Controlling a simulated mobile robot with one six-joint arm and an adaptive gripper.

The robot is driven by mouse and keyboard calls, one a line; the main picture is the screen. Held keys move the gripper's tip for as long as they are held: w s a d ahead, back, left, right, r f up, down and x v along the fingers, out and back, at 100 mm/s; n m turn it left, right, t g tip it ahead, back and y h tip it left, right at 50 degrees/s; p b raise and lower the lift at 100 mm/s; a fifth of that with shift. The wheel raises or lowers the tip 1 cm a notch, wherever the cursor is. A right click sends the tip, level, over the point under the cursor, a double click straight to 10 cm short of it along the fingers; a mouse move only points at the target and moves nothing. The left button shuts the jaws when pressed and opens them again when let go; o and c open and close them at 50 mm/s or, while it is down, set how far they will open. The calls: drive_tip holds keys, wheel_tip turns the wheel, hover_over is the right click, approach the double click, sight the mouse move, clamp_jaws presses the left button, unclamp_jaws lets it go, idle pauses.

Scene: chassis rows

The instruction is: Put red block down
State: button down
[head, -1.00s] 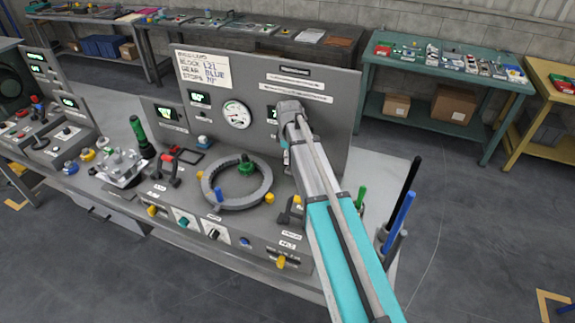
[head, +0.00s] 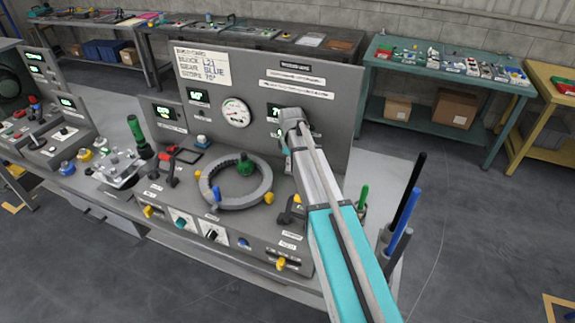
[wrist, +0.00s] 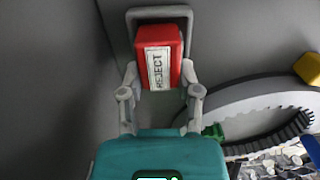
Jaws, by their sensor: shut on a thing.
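The red block (wrist: 172,42) carries a white label reading REJECT. In the wrist view it is between the fingertips of my gripper (wrist: 160,76), which is shut on it. A grey rounded frame (wrist: 160,12) surrounds the block's far end in that view; I cannot tell whether the block touches it or a surface below. In the head view my arm covers most of the gripper and the block is hidden. The arm's end is by the upright panel (head: 335,135), to the right of the grey ring (head: 262,193).
The toothed ring also shows at right in the wrist view (wrist: 250,98), close to my gripper. A green knob (head: 245,166) stands inside it. Black and blue upright handles (head: 404,212) stand at the bench's right end. A gauge (head: 235,112) is on the panel.

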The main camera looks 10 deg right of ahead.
drive_tip(key=shift+f, duration=0.2)
drive_tip(key=shift+s+f+b, duration=0.15)
drive_tip(key=shift+s+b, duration=0.1)
drive_tip(key=shift+b, duration=0.25)
drive_tip(key=c, duration=0.6)
unclamp_jaws()
drive_tip(key=o, duration=0.3)
drive_tip(key=shift+w+f, duration=0.15)
drive_tip(key=shift+w, duration=0.05)
drive_tip(key=shift+r, duration=0.2)
wheel_tip(320, 180, up, 13)
drive_tip(key=p, duration=1.3)
drive_tip(key=shift+f, duration=0.2)
